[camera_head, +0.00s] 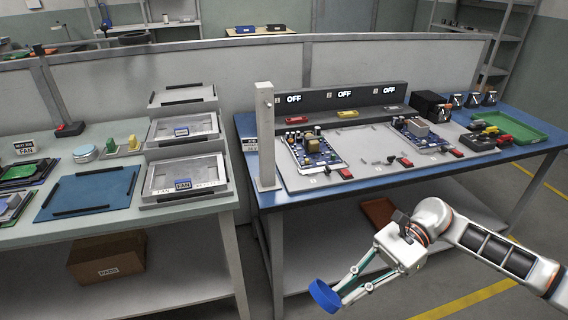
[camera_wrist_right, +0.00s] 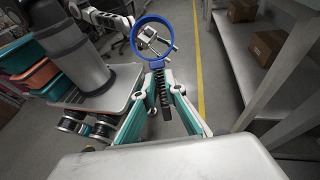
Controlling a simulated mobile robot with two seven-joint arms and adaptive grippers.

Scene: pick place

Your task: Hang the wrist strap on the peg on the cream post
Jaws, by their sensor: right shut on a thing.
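The wrist strap, a blue ring-shaped band (camera_head: 323,296), is held in the tips of my right gripper (camera_head: 345,285), low in front of the blue table. In the right wrist view the strap (camera_wrist_right: 152,19) stands as an open loop beyond the shut fingers (camera_wrist_right: 157,68). The cream post (camera_head: 265,140) stands upright at the blue table's left edge, up and left of the strap and well apart from it.
The blue table (camera_head: 425,178) carries a grey board with circuit boards (camera_head: 316,150), a green tray (camera_head: 515,128) and a black box (camera_head: 430,106). Stacked trays (camera_head: 185,175) stand left of the post on the neighbouring bench. Open floor lies in front of the tables.

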